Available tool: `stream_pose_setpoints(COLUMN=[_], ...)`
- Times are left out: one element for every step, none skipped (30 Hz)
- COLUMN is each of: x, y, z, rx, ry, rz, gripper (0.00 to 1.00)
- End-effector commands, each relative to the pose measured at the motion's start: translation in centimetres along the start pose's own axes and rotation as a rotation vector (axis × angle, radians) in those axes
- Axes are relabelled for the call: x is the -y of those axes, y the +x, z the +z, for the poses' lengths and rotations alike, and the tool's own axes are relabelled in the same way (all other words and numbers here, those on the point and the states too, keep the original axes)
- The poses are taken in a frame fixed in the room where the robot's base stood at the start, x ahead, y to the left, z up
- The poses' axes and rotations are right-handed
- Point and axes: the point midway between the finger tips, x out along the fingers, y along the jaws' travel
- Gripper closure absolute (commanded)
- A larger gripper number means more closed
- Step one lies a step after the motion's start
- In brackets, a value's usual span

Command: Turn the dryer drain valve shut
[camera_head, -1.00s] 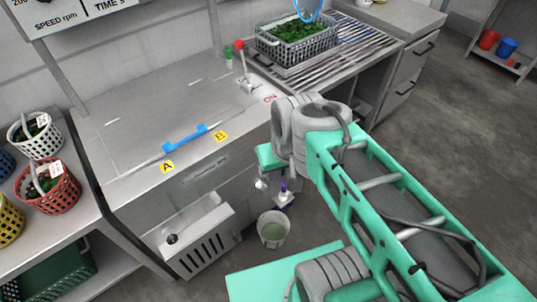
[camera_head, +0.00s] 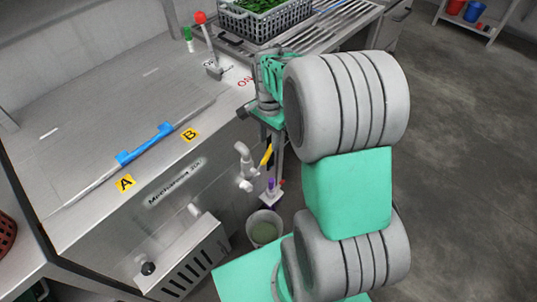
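A yellow handle (camera_head: 267,155), which seems to be the drain valve's lever, stands steeply tilted just right of the pipe. A bucket (camera_head: 264,230) stands on the floor below the pipe.
A red-knobbed lever (camera_head: 201,18) stands on the dryer top near "ON". A basket of greens (camera_head: 262,22) sits on the slatted rack behind my arm. A small purple-topped object (camera_head: 271,186) stands near the bucket. A vented box (camera_head: 185,255) juts from the dryer front. Floor at right is clear.

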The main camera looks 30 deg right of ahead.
Motion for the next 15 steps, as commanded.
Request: stream_pose_setpoints(x=[-0.1, -0.1, -0.1, -0.1, -0.1, 0.0, 0.0, 0.0, 0.0, 0.0, 0.0, 0.0, 0.0, 0.0, 0.0], y=[1.2, 1.8, 2.6, 3.1, 3.6, 4.2, 4.5, 4.8, 5.2, 5.3, 5.4, 5.4, 5.4, 5.4, 5.4], z=[0.1, 0.1, 0.2, 0.2, 0.2, 0.1, 0.1, 0.1, 0.1, 0.1, 0.1, 0.1, 0.1, 0.1, 0.1], rx=[0.003, 0.003, 0.003, 0.003, 0.003, 0.002, 0.001, 0.001, 0.001, 0.001, 0.0, 0.0, -0.001, -0.001, -0.001], ry=[-0.001, -0.002, -0.004, -0.004, -0.005, -0.005, -0.005, -0.005, -0.006, -0.006, -0.006, -0.006, -0.006, -0.006, -0.006], rz=[0.005, 0.004, 0.004, 0.004, 0.004, 0.002, 0.001, 0.001, 0.001, 0.001, 0.0, 0.0, -0.001, -0.001, -0.001], gripper=[0.65, 0.65, 0.65, 0.65, 0.65, 0.65, 0.65, 0.65, 0.65, 0.65, 0.65, 0.65, 0.65, 0.65, 0.65])
